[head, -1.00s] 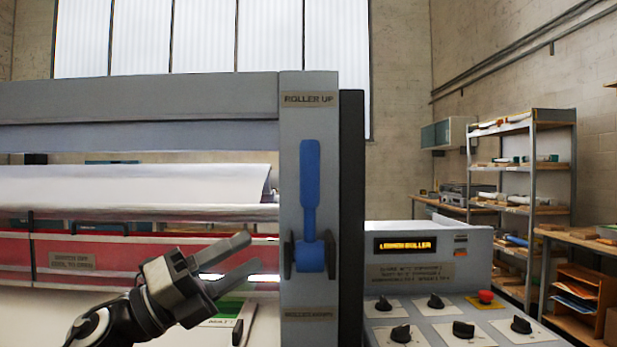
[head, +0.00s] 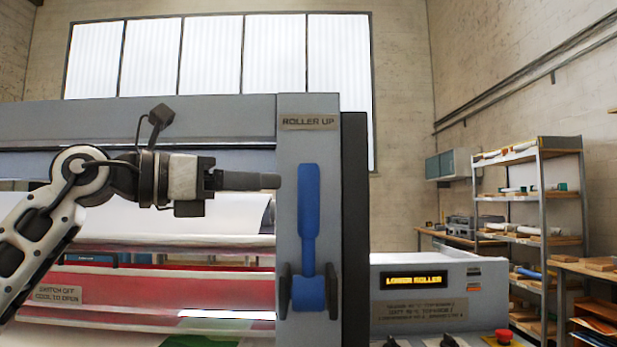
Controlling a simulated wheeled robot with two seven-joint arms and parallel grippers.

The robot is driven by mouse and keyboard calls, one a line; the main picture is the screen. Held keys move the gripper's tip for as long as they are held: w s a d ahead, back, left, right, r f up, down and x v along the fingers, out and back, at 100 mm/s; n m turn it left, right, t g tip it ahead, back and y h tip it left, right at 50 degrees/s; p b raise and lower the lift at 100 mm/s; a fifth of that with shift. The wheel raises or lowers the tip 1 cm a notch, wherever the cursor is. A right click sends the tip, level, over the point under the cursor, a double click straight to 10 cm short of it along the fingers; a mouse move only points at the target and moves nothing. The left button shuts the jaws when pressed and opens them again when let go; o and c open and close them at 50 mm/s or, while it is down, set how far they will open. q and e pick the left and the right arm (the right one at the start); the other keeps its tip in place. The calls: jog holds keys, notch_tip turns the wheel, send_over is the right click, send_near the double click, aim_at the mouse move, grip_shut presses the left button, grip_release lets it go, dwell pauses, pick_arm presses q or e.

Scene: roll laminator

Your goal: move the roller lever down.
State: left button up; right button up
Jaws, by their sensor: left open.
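The blue roller lever (head: 309,220) stands upright on the grey end post of the laminator, its handle pointing up toward the "ROLLER UP" label (head: 309,122). Its pivot sits low on the post between dark brackets. My left gripper (head: 279,181) is level with the upper part of the handle, a little to its left in the picture. Its fingers point right and appear edge-on, one over the other, so the gap is hidden. It is open and holds nothing visible. Whether it touches the post cannot be told. My right gripper is out of view.
A control panel (head: 425,300) right of the post shows "LOWER ROLLER" on its display (head: 412,280), with knobs and a red button (head: 503,337) below. The laminator's rollers and red cover (head: 150,290) lie behind my left arm. Shelves (head: 540,220) stand far right.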

aim_at(299, 184)
pick_arm(q)
jog(key=p+x, duration=0.2)
jog(key=x, duration=0.6)
jog(key=shift+w+d, duration=0.2)
jog(key=shift+d, duration=0.15)
grip_shut()
jog(key=shift+s, duration=0.1)
